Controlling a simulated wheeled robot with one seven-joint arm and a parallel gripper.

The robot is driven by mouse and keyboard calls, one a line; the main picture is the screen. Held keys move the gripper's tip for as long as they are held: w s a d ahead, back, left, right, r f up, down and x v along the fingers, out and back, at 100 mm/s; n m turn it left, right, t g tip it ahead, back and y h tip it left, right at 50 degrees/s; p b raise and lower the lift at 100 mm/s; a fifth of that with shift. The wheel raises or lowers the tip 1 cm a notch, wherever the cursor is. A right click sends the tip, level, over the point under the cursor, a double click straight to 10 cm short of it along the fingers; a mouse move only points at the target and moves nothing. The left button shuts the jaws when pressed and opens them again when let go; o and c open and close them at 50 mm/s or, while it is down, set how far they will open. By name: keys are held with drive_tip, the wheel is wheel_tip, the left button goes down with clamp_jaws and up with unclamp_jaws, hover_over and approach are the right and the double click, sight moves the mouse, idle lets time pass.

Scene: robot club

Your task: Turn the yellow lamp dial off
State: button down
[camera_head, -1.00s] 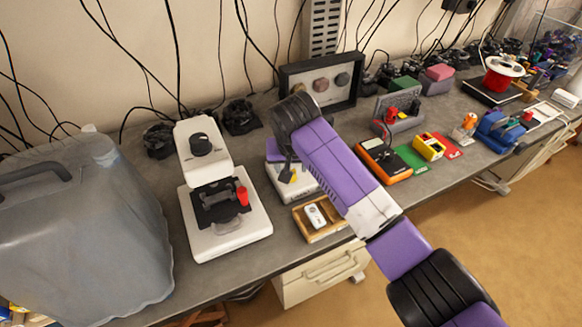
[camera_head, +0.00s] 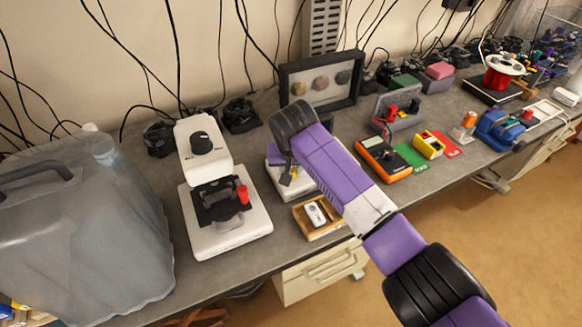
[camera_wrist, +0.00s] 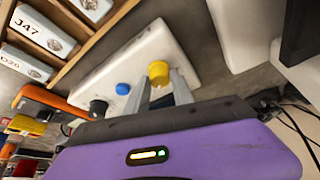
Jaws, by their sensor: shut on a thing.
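The yellow lamp dial (camera_wrist: 158,73) is a short round knob on a white box (camera_wrist: 113,75) in the wrist view. The box also has a blue knob (camera_wrist: 123,89) and a black knob (camera_wrist: 98,108). My gripper (camera_wrist: 160,83) reaches over the box, with its two grey fingers on either side of the yellow dial, shut on it. In the head view my gripper (camera_head: 288,177) points down at the same white box (camera_head: 276,182), and my arm hides much of the box. I cannot read the dial's setting.
A white microscope (camera_head: 232,222) stands close to the left. A wooden tray (camera_head: 319,231) with a small white item lies in front, near the bench edge. A framed display (camera_head: 341,82) stands behind, and an orange meter (camera_head: 384,160) lies to the right.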

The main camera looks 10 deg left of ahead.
drive_tip(key=n+y, duration=0.1)
drive_tip(key=n, duration=0.4)
drive_tip(key=shift+w+d+g+y+b, duration=0.1)
drive_tip(key=shift+g+y+b, duration=0.25)
drive_tip(key=shift+g+y, duration=0.05)
drive_tip(key=n+g+y+b, duration=0.1)
drive_tip(key=n+b, duration=0.1)
drive_tip(key=n, duration=0.2)
drive_tip(key=shift+w+f+b, duration=0.1)
drive_tip(key=shift+f+b, duration=0.1)
drive_tip(key=shift+b, duration=0.2)
drive_tip(key=n+g+b, duration=0.1)
drive_tip(key=n+b, duration=0.2)
drive_tip(key=shift+w+d+y, duration=0.1)
drive_tip(key=shift+y, duration=0.2)
drive_tip(key=n+g+b, duration=0.1)
drive_tip(key=n+b, duration=0.2)
drive_tip(key=b, duration=0.1)
drive_tip(key=shift+f+n+g+b, duration=0.1)
drive_tip(key=shift+n+g+b, duration=0.2)
drive_tip(key=shift+b, duration=0.05)
drive_tip(key=n+b, duration=0.2)
drive_tip(key=b, duration=0.1)
drive_tip(key=shift+r+g, duration=0.2)
drive_tip(key=shift+g, duration=0.2)
drive_tip(key=shift+r+n+b, duration=0.1)
drive_tip(key=shift+n+b, duration=0.2)
